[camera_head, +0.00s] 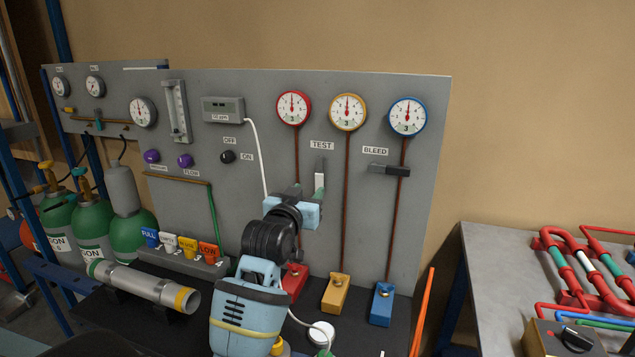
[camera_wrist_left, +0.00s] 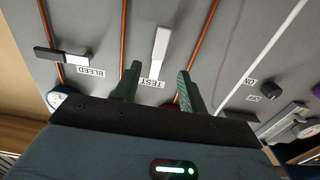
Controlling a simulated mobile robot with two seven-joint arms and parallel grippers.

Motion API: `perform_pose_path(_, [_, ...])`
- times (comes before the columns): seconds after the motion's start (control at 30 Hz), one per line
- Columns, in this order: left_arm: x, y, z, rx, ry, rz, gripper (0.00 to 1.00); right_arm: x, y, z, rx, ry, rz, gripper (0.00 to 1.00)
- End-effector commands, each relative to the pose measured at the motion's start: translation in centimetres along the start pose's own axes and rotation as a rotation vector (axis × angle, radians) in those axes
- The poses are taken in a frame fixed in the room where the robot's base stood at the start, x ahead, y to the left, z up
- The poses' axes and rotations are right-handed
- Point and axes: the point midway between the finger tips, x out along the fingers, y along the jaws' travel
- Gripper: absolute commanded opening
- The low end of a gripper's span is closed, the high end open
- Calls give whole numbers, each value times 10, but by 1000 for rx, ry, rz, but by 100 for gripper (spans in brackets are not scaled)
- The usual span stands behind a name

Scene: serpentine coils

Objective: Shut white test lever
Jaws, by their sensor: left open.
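The white test lever (camera_head: 319,181) is on the grey panel just below the TEST label. It stands vertical, with a grey upper part and a white lower end. It also shows in the left wrist view (camera_wrist_left: 161,43), where the panel appears upside down. My left gripper (camera_head: 308,190) is in front of the panel at the lever's lower end. In the left wrist view, its green fingers (camera_wrist_left: 159,86) are spread apart with the lever in line with the gap between them. I cannot tell whether they touch it. My right gripper is not in view.
The black bleed lever (camera_head: 388,169) lies horizontal to the right, below the BLEED label. Several brown pipes run down the panel beneath the gauges (camera_head: 347,112). A white hose (camera_head: 255,155) hangs left of my gripper. Coloured blocks (camera_head: 336,293) stand at the panel's foot.

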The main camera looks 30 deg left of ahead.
Motion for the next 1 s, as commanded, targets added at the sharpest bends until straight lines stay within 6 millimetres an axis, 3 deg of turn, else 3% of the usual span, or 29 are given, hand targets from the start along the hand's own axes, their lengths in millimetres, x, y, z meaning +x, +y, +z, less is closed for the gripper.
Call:
perform_pose_path(0.3, [43, 0, -2, 0, 2, 0, 42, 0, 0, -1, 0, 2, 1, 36])
perform_pose_path(0.5, [59, 0, -2, 0, 3, 1, 42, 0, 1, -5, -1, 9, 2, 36])
perform_pose_path(0.93, [65, 0, -1, 0, 2, 0, 42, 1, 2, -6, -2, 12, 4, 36])
perform_pose_path(1.0, [64, 0, -1, 0, 2, 0, 33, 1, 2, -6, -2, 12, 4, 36])
